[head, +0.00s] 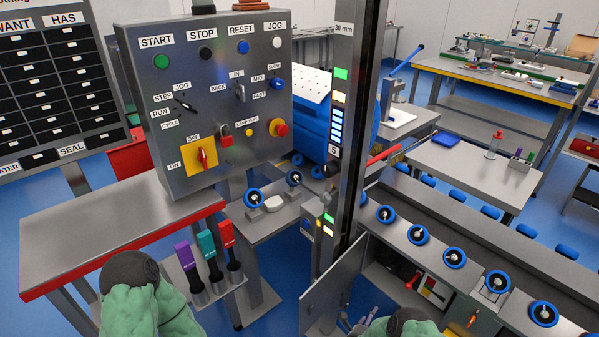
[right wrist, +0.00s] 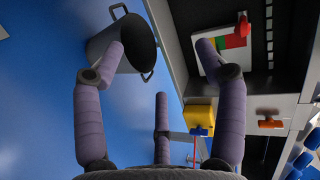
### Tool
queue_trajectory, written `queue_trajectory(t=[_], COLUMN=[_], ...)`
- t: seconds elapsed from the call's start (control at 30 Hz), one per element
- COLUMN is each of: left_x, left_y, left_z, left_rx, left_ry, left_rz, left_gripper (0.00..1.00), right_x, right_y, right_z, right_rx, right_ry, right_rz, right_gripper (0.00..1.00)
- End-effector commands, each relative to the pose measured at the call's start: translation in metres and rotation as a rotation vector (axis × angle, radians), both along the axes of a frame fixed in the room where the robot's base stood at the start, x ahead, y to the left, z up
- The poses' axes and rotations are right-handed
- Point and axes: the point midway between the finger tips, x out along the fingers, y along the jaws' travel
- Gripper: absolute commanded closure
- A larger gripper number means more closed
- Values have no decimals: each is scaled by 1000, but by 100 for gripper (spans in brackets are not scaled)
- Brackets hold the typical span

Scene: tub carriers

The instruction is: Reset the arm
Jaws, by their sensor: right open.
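My right gripper (head: 360,322) shows at the bottom edge of the head view, beside the open grey cabinet door. In the right wrist view its purple padded fingers (right wrist: 160,68) are spread apart with nothing between them. My right arm's green sleeve (head: 400,328) is partly cut off at the bottom. My left arm's green sleeve (head: 150,308) shows at the bottom left; its gripper is out of view. The grey control panel (head: 215,115) carries START, STOP, RESET and JOG buttons; the RESET button (head: 243,47) is blue.
A grey bucket (right wrist: 105,46) stands on the blue floor. The open cabinet holds a coloured plate (right wrist: 228,50); a yellow block (right wrist: 199,113) and an orange knob (right wrist: 270,124) are nearby. The tall post (head: 340,130) and cabinet door (head: 335,292) stand close to my right arm.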

Motion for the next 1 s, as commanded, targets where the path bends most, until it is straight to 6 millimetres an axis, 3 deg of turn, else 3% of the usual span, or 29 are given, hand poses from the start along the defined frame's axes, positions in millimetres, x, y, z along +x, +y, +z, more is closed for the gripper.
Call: queue_trajectory(t=[0.17, 0.37, 0.57, 0.7, 0.9, 1.0], left_x=[0, 0, 0, 0, 0, 0], left_y=[0, 0, 0, 0, 0, 0], left_z=[13, 26, 39, 47, 57, 59], left_rx=[0, 0, 0, 0, 0, 0], left_ry=[0, 0, 0, 0, 0, 0], left_rz=[0, 0, 0, 0, 0, 0], left_gripper=[28, 28, 28, 28, 28, 28], right_x=[-4, -37, -99, -159, -240, -265], right_y=[27, 68, 108, 132, 153, 158], right_z=[-5, -5, 11, 33, 69, 81], right_rx=[-24, -71, -130, -171, -216, -229], right_ry=[248, 547, 794, 929, 1037, 1058], right_rz=[212, 544, 925, 1215, 1577, 1688], right_gripper=[28, 28, 28, 28, 28, 28])
